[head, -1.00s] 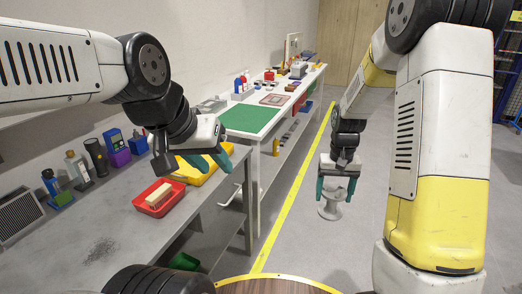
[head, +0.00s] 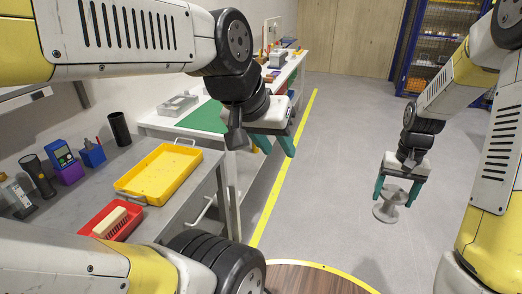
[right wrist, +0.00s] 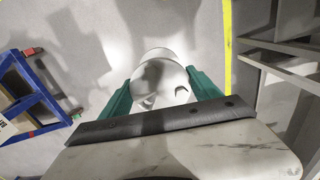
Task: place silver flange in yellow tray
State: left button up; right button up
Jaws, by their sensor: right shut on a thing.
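The silver flange (head: 391,203) is a pale grey spool-like part with a wide round base. My right gripper (head: 398,197) is shut on it and holds it upright over the open floor at the right. In the right wrist view the flange (right wrist: 160,80) sits between the teal fingers. The yellow tray (head: 162,174) lies on the grey workbench at the left and looks empty. My left gripper (head: 276,146) hangs in the air to the right of the tray, with its teal fingers apart and nothing between them.
A black cup (head: 119,129) and several bottles and devices line the back of the bench. A white table with a green mat (head: 205,117) stands beyond.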

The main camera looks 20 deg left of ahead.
aim_at(163, 174)
jog(key=i+u, duration=0.25)
jog(key=i+l+u, duration=0.4)
jog(key=u, duration=0.35)
jog(key=i+l+u, duration=0.15)
jog(key=u, duration=0.3)
jog(key=i+l+u, duration=0.15)
jog(key=u, duration=0.25)
jog(key=i+l+u, duration=0.1)
jog(key=l+u, duration=0.15)
jog(key=u, duration=0.2)
jog(key=l+u, duration=0.4)
jog(key=i+l+u, duration=0.1)
jog(key=l+u, duration=0.25)
jog(key=i+j, duration=0.1)
jog(key=i, duration=0.35)
